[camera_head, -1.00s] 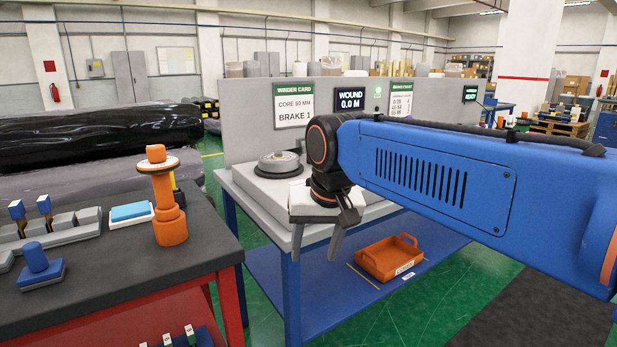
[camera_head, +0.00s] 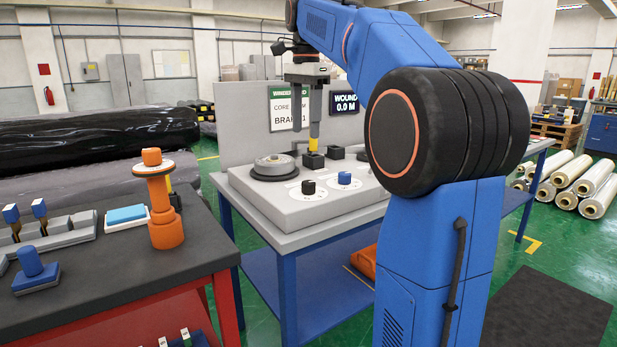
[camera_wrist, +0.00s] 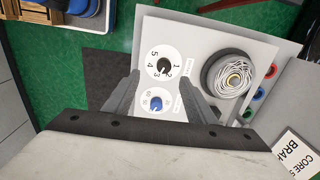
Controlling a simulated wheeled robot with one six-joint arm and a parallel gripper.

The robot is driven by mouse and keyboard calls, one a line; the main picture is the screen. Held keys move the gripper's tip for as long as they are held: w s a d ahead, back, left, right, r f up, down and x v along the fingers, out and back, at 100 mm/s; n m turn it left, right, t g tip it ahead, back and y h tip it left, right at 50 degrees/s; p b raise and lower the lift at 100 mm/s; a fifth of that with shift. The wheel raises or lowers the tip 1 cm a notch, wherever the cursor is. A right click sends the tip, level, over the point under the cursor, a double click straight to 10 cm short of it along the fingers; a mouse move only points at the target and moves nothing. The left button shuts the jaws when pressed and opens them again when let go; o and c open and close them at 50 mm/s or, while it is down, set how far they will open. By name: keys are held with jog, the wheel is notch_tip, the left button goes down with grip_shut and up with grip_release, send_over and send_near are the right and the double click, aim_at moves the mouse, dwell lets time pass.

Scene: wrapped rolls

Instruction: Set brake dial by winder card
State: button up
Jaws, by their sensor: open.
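The winder card (camera_head: 282,109) stands on the grey back panel. It is partly hidden by my gripper; its last line starts "BRA" and appears to end in 1. A black knob on a white numbered dial (camera_head: 308,187) sits on the winder's sloped front; the wrist view shows this dial (camera_wrist: 163,66) with figures up to 5, its pointer too small to read surely. Beside it is a blue-knobbed dial (camera_head: 345,178), also in the wrist view (camera_wrist: 157,103). My gripper (camera_head: 305,120) is open and empty, above the winder; its fingertips (camera_wrist: 160,80) appear either side of the dials.
A round spool (camera_head: 276,166) stands left of the dials. A yellow and black post (camera_head: 314,140) rises behind them. The dark bench (camera_head: 110,260) at left holds an orange stand (camera_head: 165,205). An orange tray shows low under the winder table, mostly hidden by my arm.

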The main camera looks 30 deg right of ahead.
aim_at(309, 182)
jog(key=f, duration=0.5)
jog(key=w+d+f+m, duration=0.1)
jog(key=f, duration=0.4)
jog(key=w+d+f+m, duration=0.1)
jog(key=f, duration=0.4)
jog(key=shift+w+d+f, duration=0.2)
jog(key=shift+f, duration=0.05)
jog(key=shift+c, duration=0.2)
jog(key=c, duration=1)
